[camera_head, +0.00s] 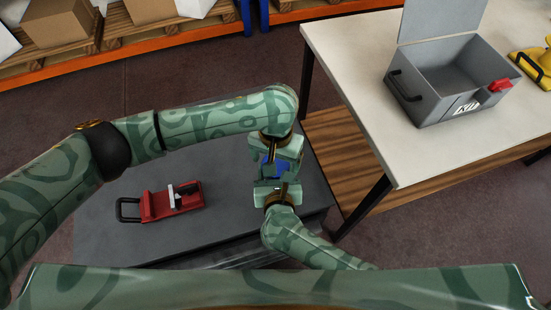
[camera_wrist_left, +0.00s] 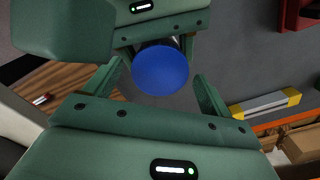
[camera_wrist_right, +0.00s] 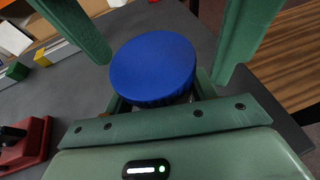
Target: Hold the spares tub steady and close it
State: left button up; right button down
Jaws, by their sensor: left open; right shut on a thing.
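The blue round spares tub (camera_head: 269,168) is between my two grippers above the grey worktop, mostly covered by them in the head view. Its blue round face shows in the left wrist view (camera_wrist_left: 161,70) and in the right wrist view (camera_wrist_right: 153,68). My right gripper (camera_head: 277,184) is shut on the tub from the near side. My left gripper (camera_head: 277,156) is open on the far side, its fingers on either side of the blue face in its own wrist view. I cannot tell whether its fingers touch it, or how the lid sits.
A red fixture (camera_head: 160,203) with a black handle lies on the grey worktop (camera_head: 235,228), left of the grippers. A pale table (camera_head: 355,60) at right carries an open grey box (camera_head: 440,108) and a yellow object (camera_head: 530,65). Shelves with cartons (camera_head: 60,22) stand behind.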

pick_arm(q)
jog(key=shift+r, duration=2)
jog(key=shift+f, duration=0.1)
jog(key=shift+c, duration=0.3)
jog(key=shift+s+d+r+n+g+h, duration=0.3)
jog(key=shift+s+d+r+n+h, duration=0.1)
jog(key=shift+s+d+r, duration=0.4)
jog(key=shift+w+a+r+n, duration=0.3)
jog(key=shift+w+r+n, duration=0.05)
jog(key=shift+r+n, duration=0.2)
jog(key=shift+w+a+r+n, duration=0.25)
jog(key=shift+w+r+n, duration=0.1)
jog(key=shift+r+n, duration=0.15)
jog(key=shift+w+a+n+y, duration=0.15)
jog(key=shift+a+n+y, duration=0.1)
jog(key=shift+y, duration=0.15)
